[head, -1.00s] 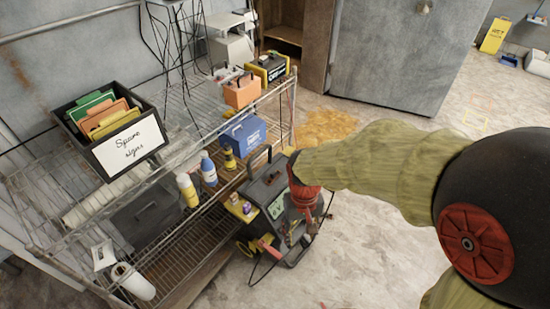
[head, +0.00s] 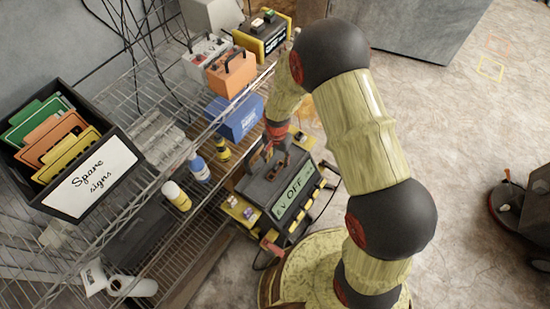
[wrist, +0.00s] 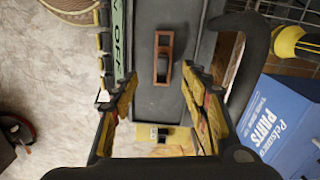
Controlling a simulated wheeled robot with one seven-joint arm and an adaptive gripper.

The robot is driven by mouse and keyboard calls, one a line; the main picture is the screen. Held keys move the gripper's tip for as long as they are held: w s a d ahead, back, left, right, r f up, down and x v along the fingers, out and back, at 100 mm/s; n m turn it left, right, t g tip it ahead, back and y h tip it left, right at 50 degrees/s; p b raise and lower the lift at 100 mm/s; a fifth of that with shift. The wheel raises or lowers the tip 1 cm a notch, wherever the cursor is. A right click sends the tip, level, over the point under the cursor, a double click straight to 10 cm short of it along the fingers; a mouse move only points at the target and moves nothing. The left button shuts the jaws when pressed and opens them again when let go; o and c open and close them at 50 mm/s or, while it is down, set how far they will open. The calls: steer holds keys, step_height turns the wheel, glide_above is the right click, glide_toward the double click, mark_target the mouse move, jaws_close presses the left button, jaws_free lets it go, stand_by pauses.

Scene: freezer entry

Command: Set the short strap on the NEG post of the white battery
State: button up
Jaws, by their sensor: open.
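A copper-brown strap (wrist: 155,60) with an oblong opening lies on the dark top of the wheeled charger cart in the wrist view. I cannot tell if it is the short one. My gripper (wrist: 160,82) is open, its fingers pointing toward the strap, with nothing between them. In the head view my gripper (head: 272,143) hangs over the back of the cart (head: 262,188). A whitish battery-like box (head: 197,66) with a dark handle stands on the shelf, behind the orange box. Its posts and any NEG mark are too small to make out.
An orange box (head: 232,80), a blue parts box (head: 237,117) and a yellow-black charger (head: 262,42) stand on the wire rack. Bottles (head: 177,196) and a sign bin (head: 94,181) are further left.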

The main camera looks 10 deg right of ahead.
mark_target(276, 167)
steer(key=shift+s+r+m, duration=0.1)
steer(key=shift+r+m, duration=0.05)
steer(key=shift+m, duration=0.25)
steer(key=shift+f, duration=0.2)
steer(key=f+b, duration=0.1)
steer(key=f, duration=0.3)
steer(key=f+b, duration=0.2)
steer(key=f, duration=0.1)
steer(key=shift+a+f, duration=0.2)
steer(key=shift+f, duration=0.15)
steer(key=shift+r, duration=0.1)
steer(key=shift+c, duration=1.4)
jaws_close()
